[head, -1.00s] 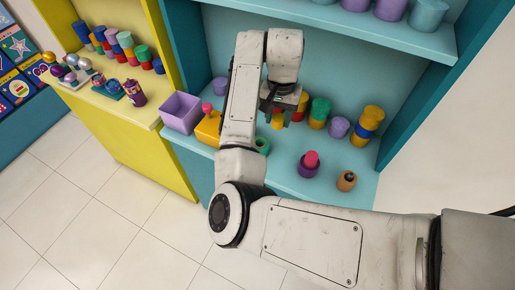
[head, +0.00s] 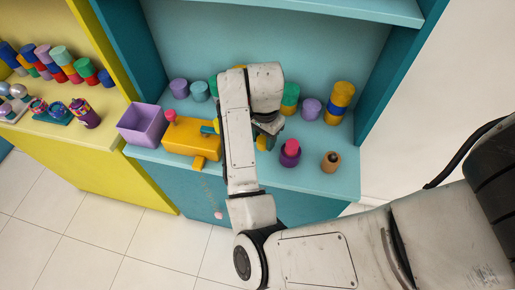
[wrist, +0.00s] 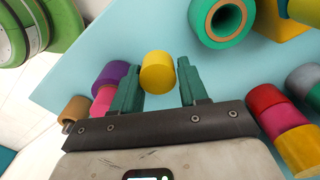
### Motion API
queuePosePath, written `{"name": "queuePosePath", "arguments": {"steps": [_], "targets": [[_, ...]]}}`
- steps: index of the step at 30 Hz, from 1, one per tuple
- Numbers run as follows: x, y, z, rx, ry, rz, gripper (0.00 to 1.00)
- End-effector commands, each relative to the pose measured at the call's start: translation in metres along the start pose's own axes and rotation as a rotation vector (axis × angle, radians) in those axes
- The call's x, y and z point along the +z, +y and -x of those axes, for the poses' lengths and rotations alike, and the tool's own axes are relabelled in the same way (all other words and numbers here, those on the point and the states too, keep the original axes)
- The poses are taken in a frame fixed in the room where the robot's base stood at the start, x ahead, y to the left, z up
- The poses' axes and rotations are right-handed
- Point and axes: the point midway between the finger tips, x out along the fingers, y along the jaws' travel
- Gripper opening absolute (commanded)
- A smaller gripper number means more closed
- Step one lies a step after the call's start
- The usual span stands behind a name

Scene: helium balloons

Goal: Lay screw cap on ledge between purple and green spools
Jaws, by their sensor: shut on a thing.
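My gripper (wrist: 158,70) is shut on a yellow round cap (wrist: 158,74), which sits between its green fingertips in the wrist view.
A brown spool (head: 331,162) stands right of the purple one. Stacked spools (head: 339,103) and a lilac spool (head: 311,109) stand behind. A yellow box (head: 190,138) and a lilac bin (head: 143,124) are at left. Bare ledge lies around the cap.

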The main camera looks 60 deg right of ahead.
Motion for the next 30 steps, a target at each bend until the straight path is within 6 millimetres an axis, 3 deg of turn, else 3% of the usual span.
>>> {"name": "queuePosePath", "arguments": {"steps": [14, 26, 27, 30], "targets": [[0.0, 0.0, -0.049, 0.002, -0.001, 0.003, 0.01], [0.0, 0.0, -0.055, 0.0, 0.0, 0.001, 0.01], [0.0, 0.0, -0.054, 0.0, 0.0, 0.0, 0.46], [0.0, 0.0, -0.054, 0.0, 0.0, 0.001, 0.56]]}}
